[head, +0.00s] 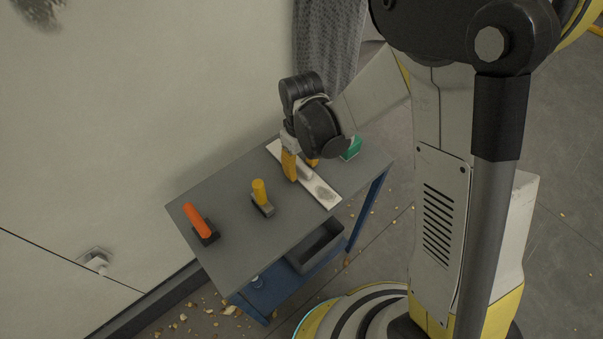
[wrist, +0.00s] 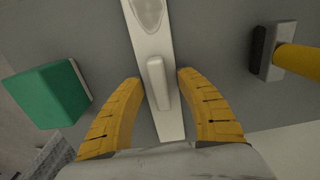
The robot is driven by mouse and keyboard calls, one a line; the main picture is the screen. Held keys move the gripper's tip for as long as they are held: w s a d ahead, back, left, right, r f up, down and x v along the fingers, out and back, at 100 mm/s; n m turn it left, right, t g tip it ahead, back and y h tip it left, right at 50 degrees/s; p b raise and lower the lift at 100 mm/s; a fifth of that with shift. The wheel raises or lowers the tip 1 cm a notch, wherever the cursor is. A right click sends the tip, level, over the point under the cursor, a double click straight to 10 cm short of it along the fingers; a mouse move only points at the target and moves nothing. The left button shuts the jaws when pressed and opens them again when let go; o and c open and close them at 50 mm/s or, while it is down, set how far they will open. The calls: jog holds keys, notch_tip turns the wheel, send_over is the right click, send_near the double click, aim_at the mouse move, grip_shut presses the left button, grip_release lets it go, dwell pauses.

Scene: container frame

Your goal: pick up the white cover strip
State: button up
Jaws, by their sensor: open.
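The white cover strip (head: 326,193) lies flat on the grey top of a small cart. It is long and thin, with a raised white grip and a grey oval patch on it. In the wrist view the strip (wrist: 152,40) runs from the top edge down between my fingers. My gripper (head: 301,165) is over the strip, with yellow fingers pointing down. In the wrist view my gripper (wrist: 158,84) is open, one finger on each side of the raised grip (wrist: 158,83). A gap shows at the left finger; the right fingertip is close to the strip's edge.
On the cart top (head: 225,200) are a tool with an orange handle (head: 197,219), a tool with a yellow handle (head: 260,192) and a green block (head: 352,148). In the wrist view the green block (wrist: 48,95) is left and the yellow-handled tool (wrist: 298,60) right. A wall stands behind the cart.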

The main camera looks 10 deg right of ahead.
grip_shut()
jog(key=shift+r, duration=0.1)
